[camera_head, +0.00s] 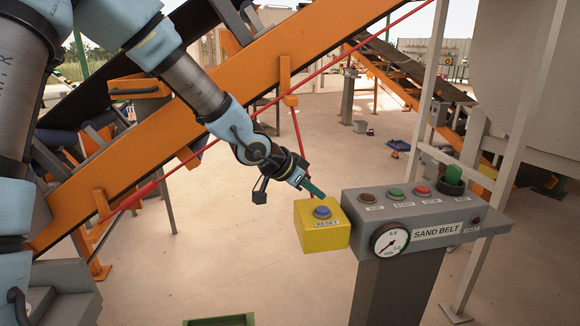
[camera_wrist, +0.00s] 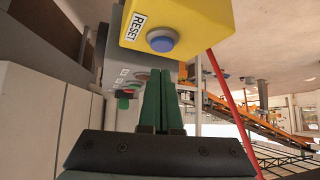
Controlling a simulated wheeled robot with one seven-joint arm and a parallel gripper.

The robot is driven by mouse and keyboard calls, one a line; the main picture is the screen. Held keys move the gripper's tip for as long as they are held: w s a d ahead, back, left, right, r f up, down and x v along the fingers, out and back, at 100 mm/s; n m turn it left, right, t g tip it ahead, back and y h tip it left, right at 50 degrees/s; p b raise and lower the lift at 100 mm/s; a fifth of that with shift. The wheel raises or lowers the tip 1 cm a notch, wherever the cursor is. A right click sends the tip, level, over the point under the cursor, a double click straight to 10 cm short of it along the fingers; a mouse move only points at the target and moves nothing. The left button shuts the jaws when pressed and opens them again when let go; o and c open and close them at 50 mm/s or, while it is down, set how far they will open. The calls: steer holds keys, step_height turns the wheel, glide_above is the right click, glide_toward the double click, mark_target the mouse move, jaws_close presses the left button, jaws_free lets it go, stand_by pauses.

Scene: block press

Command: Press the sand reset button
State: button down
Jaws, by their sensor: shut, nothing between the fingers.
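The sand reset button is a round blue button (camera_head: 322,212) on top of a yellow box (camera_head: 322,234) labelled RESET. The box is fixed to the left end of the grey SAND BELT panel (camera_head: 432,236). My gripper (camera_head: 317,192) is shut and empty, with its green fingertips just above and behind the blue button in the head view. A gap seems to show between tips and button, but contact is hard to judge. In the wrist view, the blue button (camera_wrist: 161,41) and yellow box (camera_wrist: 190,20) lie beyond the shut green fingers (camera_wrist: 159,88).
The panel also has a brown button (camera_head: 367,197), a green button (camera_head: 396,193), a red button (camera_head: 423,190), a green knob (camera_head: 454,177) and a gauge (camera_head: 390,240). An orange conveyor (camera_head: 150,150) with a red cord runs behind my arm. Open floor lies left of the box.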

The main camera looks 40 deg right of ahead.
steer(key=p+v, duration=0.3)
steer(key=v, duration=0.6)
steer(key=shift+s+d, duration=0.1)
steer(key=shift+d, duration=0.05)
stand_by(0.5)
steer(key=w+a+f+n+t+y+b, duration=0.1)
steer(key=w+a+f+n+t+y, duration=0.2)
steer(key=a, duration=0.7)
steer(key=w+a+f+n+y+b, duration=0.1)
steer(key=w+a+f+n+y, duration=0.35)
steer(key=a, duration=0.55)
steer(key=s+a+r+n+g+y+b, duration=0.1)
steer(key=s+a+n, duration=0.2)
steer(key=a+n, duration=0.7)
steer(key=a, duration=1.2)
steer(key=shift+s+a, duration=0.2)
steer(key=shift+d+r+y, duration=0.1)
steer(key=shift+y, duration=0.15)
